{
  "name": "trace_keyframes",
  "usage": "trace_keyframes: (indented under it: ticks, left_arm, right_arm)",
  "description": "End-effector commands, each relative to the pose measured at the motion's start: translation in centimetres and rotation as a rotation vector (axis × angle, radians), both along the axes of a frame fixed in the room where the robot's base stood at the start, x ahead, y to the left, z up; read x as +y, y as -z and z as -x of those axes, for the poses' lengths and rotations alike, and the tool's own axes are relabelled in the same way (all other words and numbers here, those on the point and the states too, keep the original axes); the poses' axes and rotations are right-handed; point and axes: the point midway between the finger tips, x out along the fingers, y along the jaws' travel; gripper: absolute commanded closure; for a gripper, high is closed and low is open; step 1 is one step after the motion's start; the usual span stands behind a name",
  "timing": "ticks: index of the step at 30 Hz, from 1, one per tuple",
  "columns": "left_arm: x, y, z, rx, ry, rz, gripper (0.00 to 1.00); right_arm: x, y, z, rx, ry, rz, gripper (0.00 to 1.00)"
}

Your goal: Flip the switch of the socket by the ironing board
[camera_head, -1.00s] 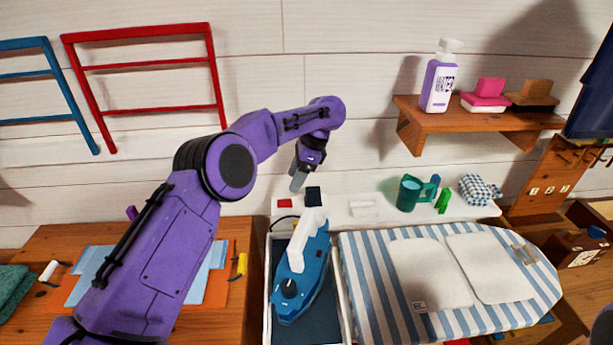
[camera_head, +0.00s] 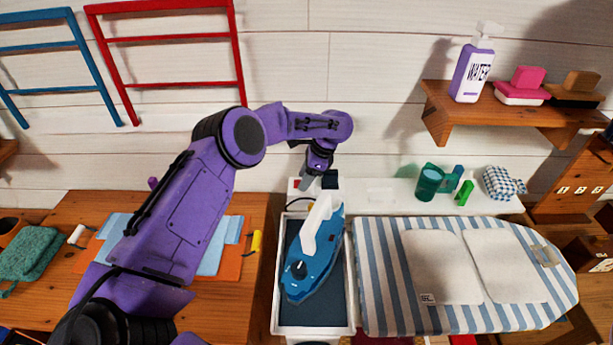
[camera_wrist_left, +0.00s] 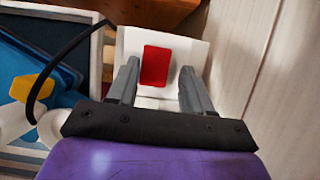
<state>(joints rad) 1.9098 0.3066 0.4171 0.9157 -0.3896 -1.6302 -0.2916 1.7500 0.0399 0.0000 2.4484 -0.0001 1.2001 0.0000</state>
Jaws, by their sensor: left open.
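The white socket (camera_wrist_left: 192,45) has a red rocker switch (camera_wrist_left: 156,66) that shows clearly in the left wrist view. In the head view the red switch (camera_head: 296,183) is partly hidden behind my left gripper (camera_head: 305,185), beside a black plug (camera_head: 330,180). In the left wrist view my left gripper (camera_wrist_left: 158,72) is open, one finger on each side of the red switch, with nothing between them but the view of it. Whether the fingers touch the socket I cannot tell. The striped ironing board (camera_head: 382,290) lies to the right. My right gripper is not in view.
A blue iron (camera_head: 314,268) rests in a white-rimmed tray (camera_head: 280,318) just in front of the socket, its dark cord (camera_wrist_left: 52,78) looping close to my gripper. A green mug (camera_head: 429,183) stands behind the board, under a wooden shelf (camera_head: 500,112).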

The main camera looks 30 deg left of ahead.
Motion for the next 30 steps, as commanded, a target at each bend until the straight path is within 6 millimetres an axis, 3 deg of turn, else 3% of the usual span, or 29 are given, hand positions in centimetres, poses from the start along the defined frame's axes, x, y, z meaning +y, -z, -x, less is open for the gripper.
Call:
trace_keyframes:
  ticks: [2, 3, 8, 14, 21, 30]
  left_arm:
    - [-0.3, 0.3, -0.1, -0.001, 0.0, 0.008, 0.4]
    - [-0.3, 0.3, -0.1, -0.002, 0.0, 0.007, 0.47]
    - [-0.1, 0.3, 0.0, -0.001, -0.003, 0.007, 0.96]
    - [0.1, 0.1, 0.1, -0.01, -0.006, 0.024, 0.97]
    - [0.5, 0.0, 0.5, -0.1, -0.009, 0.177, 0.96]
    - [0.6, 0.3, 0.6, -0.122, -0.008, 0.212, 0.96]
  right_arm:
    - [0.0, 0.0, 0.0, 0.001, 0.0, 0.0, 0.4]
    - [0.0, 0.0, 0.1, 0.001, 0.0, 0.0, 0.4]
    - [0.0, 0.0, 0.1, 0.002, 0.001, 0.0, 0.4]
    - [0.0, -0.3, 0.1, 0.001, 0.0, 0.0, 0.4]
    - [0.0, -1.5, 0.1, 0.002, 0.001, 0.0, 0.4]
    - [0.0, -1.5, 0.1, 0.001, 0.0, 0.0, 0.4]
